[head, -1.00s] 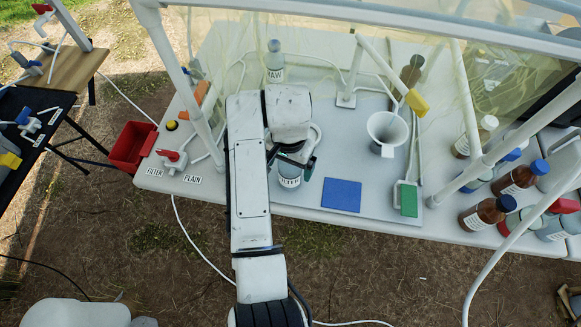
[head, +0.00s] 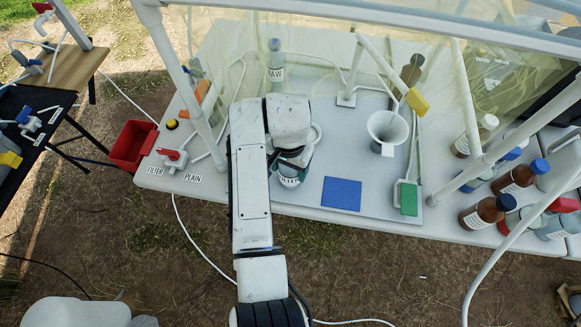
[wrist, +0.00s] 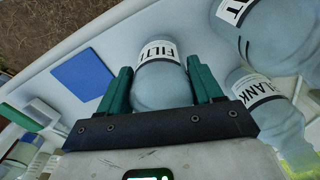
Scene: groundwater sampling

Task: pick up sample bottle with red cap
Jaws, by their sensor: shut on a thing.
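My gripper (head: 291,166) is shut on a clear grey-blue bottle (head: 289,181) with a white label. In the wrist view, the teal fingers of my gripper (wrist: 161,88) press both sides of this bottle (wrist: 160,84). Its label begins "FILT", and its cap is out of sight. The bottle stands near the front of the white bench; the arm hides part of it in the head view. Red caps (head: 565,206) show among the bottles at the bench's right end, partly behind a white frame tube.
A bottle labelled RAW (head: 275,68) stands behind my gripper. A blue pad (head: 341,195), a white funnel (head: 387,130) and a green block (head: 408,199) are to the right. Brown bottles (head: 487,212) stand farther right. A BLANK bottle (wrist: 265,100) is close by. White frame tubes surround the bench.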

